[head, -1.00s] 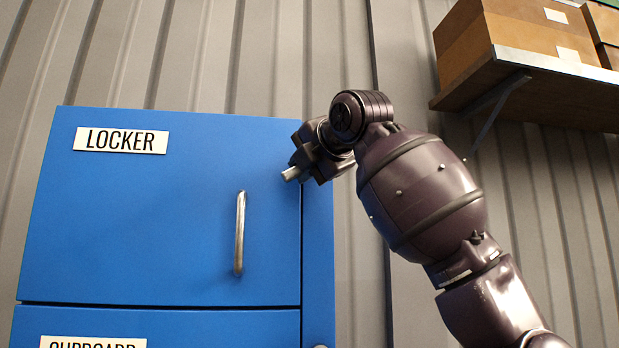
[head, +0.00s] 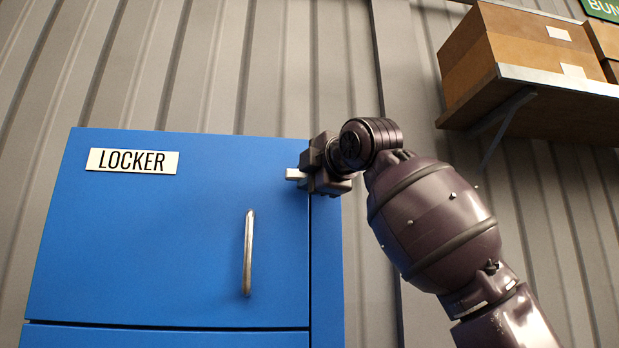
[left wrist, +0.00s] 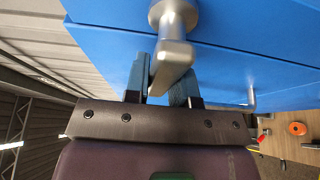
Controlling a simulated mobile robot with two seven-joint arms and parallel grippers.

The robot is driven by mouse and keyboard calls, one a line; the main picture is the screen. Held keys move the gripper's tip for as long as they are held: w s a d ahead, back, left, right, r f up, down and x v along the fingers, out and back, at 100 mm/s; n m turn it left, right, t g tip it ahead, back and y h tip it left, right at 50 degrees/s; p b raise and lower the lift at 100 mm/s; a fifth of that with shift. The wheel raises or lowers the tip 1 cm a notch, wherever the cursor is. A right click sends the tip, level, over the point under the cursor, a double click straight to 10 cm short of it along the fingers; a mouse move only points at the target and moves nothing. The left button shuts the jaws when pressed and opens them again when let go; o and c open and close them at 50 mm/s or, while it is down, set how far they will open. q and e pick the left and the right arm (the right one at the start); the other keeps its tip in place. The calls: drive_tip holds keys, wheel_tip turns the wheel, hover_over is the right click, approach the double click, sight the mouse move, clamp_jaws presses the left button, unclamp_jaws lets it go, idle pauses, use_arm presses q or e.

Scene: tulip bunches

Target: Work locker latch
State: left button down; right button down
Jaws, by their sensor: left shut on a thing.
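The blue locker door (head: 170,240) with its LOCKER label fills the left of the head view and looks closed. Its metal latch (head: 296,174) sits near the door's upper right edge and points left, about level. My left gripper (head: 312,174) is at the latch; its fingertips are hard to make out there. In the left wrist view, the latch lever (left wrist: 172,62) hangs from a round metal boss between the two fingers of my left gripper (left wrist: 164,84), which is shut on it. My right gripper is in neither view.
A vertical bar handle (head: 248,252) stands out from the door below the latch. A shelf (head: 545,80) with cardboard boxes (head: 520,45) is on the wall at upper right. The wrist view shows a wooden surface with an orange item (left wrist: 297,128).

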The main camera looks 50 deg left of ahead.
use_arm(q)
drive_tip(key=c, duration=1)
unclamp_jaws()
drive_tip(key=shift+o, duration=0.2)
drive_tip(key=shift+d, duration=0.35)
drive_tip(key=d+b, duration=0.1)
drive_tip(key=d, duration=0.9)
drive_tip(key=shift+s, duration=0.45)
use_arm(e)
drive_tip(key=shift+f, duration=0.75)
use_arm(q)
drive_tip(key=shift+d, duration=0.1)
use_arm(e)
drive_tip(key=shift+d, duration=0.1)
